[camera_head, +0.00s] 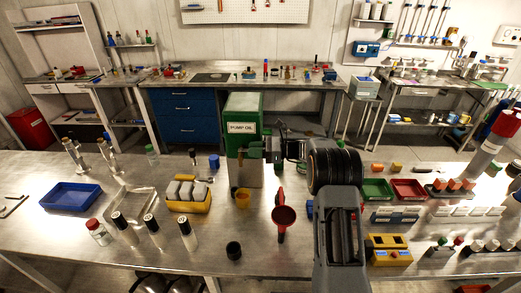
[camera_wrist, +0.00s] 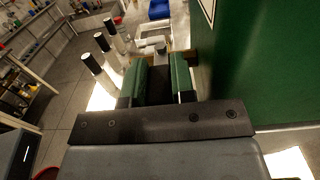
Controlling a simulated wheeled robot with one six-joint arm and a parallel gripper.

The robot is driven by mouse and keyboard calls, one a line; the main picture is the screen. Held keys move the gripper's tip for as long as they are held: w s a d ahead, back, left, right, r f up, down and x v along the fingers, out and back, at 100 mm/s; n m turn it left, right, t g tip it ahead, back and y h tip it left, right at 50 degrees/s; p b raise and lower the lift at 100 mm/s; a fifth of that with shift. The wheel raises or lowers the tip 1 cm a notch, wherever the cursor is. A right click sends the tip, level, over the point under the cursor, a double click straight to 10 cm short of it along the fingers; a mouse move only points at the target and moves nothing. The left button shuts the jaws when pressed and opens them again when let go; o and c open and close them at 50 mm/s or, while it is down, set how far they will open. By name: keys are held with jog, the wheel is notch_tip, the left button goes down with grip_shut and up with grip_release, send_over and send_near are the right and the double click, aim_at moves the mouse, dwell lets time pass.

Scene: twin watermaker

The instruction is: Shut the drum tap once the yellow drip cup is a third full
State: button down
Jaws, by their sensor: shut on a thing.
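My gripper (camera_head: 268,150) is at the drum's right front edge, at tap height. In the wrist view its two green-padded fingers (camera_wrist: 158,80) are shut on a small grey part, which I take for the tap's handle. The tap itself is mostly hidden by the gripper. The yellow drip cup (camera_head: 243,198) stands upright on the bench below, in front of the drum. Its fill level and any stream of oil are too small to tell.
A black cup (camera_head: 233,250), white bottles (camera_head: 187,233) and a yellow bin (camera_head: 188,204) stand to the left. Green (camera_head: 377,188) and red (camera_head: 408,189) trays lie to the right.

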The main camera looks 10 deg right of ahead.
jog(key=c, duration=1)
grip_release()
jog(key=shift+a, duration=0.15)
jog(key=shift+o, duration=0.2)
jog(key=b+v, duration=0.3)
jog(key=v, duration=1.1)
